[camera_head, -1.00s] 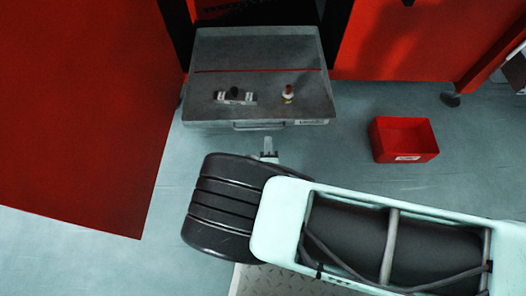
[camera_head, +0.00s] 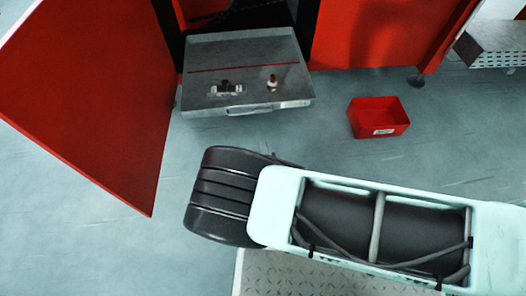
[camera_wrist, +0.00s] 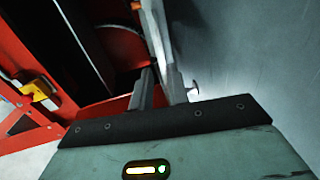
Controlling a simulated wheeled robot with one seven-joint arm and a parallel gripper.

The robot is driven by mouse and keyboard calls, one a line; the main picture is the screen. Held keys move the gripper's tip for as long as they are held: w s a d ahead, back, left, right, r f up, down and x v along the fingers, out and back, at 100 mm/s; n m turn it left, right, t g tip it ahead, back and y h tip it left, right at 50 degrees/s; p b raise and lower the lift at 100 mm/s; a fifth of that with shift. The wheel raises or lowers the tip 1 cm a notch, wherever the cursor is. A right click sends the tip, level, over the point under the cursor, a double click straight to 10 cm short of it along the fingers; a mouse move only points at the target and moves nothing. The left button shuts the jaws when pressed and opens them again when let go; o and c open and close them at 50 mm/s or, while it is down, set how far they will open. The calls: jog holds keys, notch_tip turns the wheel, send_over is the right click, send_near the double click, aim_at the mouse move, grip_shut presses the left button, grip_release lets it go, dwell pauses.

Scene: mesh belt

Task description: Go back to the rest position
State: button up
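My gripper shows in the wrist view (camera_wrist: 159,80) as two grey fingers with a narrow gap between them and nothing held in it. In the head view only a small part of its end shows (camera_head: 265,149), beyond my dark wrist and pale arm, which hide the rest. It is over the floor, in front of the grey metal tray (camera_head: 215,55) and apart from it in the picture.
On the tray stand a small fitting with a dark knob (camera_head: 226,87) and a small white and brown part (camera_head: 272,83). A red bin (camera_head: 379,117) sits on the floor to the right. A red panel (camera_head: 95,95) stands at left. Floor between is clear.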

dwell(0.4)
jog(key=s+a+r+m+g+p, duration=0.1)
jog(key=s+r+m+g, duration=0.2)
jog(key=r, duration=0.5)
jog(key=r+m+g+p, duration=0.1)
jog(key=r+m+g, duration=0.35)
jog(key=r, duration=0.45)
jog(key=s+a+r+m+g, duration=0.1)
jog(key=s+r+m+g, duration=0.2)
jog(key=r, duration=0.5)
jog(key=s+d+r+m+g+h+p, duration=0.1)
jog(key=s+d+r+g, duration=0.1)
jog(key=s+d+r, duration=0.55)
jog(key=s+d+r+m+g+h+p, duration=0.1)
jog(key=s+d+r+g+h, duration=0.3)
jog(key=d+r, duration=0.65)
notch_tip(320, 180, up, 36)
jog(key=d+t+y+p, duration=0.1)
jog(key=y+p, duration=0.1)
jog(key=p, duration=3.6)
jog(key=shift+s+d+r, duration=0.2)
jog(key=shift+s+d, duration=0.05)
jog(key=shift+s, duration=0.15)
